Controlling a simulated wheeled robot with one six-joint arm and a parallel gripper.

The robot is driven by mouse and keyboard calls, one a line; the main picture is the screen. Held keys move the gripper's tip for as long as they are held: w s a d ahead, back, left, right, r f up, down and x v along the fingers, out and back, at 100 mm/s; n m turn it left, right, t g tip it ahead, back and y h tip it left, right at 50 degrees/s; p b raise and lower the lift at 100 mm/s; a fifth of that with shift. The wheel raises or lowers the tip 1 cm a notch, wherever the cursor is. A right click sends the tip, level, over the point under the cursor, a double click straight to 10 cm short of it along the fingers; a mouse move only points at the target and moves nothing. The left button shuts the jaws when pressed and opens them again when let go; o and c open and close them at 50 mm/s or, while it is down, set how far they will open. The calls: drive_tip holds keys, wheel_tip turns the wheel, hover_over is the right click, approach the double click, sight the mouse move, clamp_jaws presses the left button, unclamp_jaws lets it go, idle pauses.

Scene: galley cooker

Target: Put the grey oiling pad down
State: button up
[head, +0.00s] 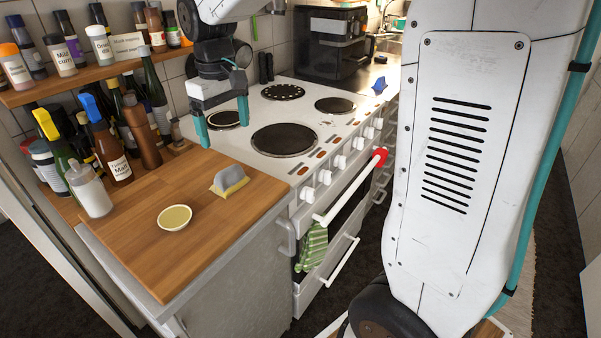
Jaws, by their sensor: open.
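The grey oiling pad (230,177), a grey handle on a pale yellow base, sits on the wooden worktop (150,245) near its right edge, beside the cooker. My gripper (224,122) is open and empty. Its two teal fingers point down over the back of the worktop and the left side of the cooker top, above and behind the pad and apart from it. Nothing hides the pad.
A small bowl of yellowish liquid (175,218) stands left of the pad. The worktop's front is clear.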

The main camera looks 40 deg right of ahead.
drive_tip(key=s+d+m+t, duration=0.1)
drive_tip(key=s+d+m, duration=0.2)
drive_tip(key=s, duration=2.5)
drive_tip(key=shift+f, duration=0.2)
drive_tip(key=shift+o, duration=0.4)
drive_tip(key=shift+w, duration=0.1)
